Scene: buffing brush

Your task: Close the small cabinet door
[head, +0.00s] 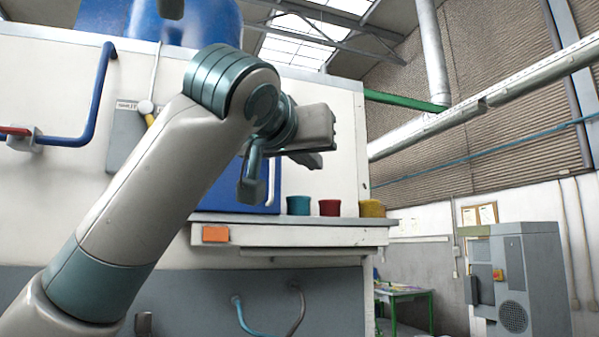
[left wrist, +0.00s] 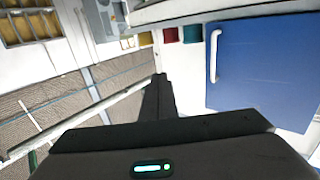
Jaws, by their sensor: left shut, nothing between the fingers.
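The small cabinet door (head: 262,190) is a blue panel on the white wall unit in the head view, partly hidden behind my left arm. Its white handle (head: 271,182) is near its right edge. In the left wrist view, which is turned over, the blue door (left wrist: 265,75) fills the right side, with the handle (left wrist: 215,55) near its left edge. I cannot tell how far it stands ajar. My left gripper (head: 318,157) is shut and empty, in front of and just right of the door. Its shut fingers (left wrist: 158,95) point past the handle side, apart from the handle. My right gripper is not in view.
Below the door a white ledge (head: 300,236) juts out, with a teal cup (head: 299,205), a red cup (head: 329,207) and a yellow container (head: 371,208) on it. A blue pipe (head: 98,95) is on the wall at left. A grey cabinet (head: 530,275) stands far right.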

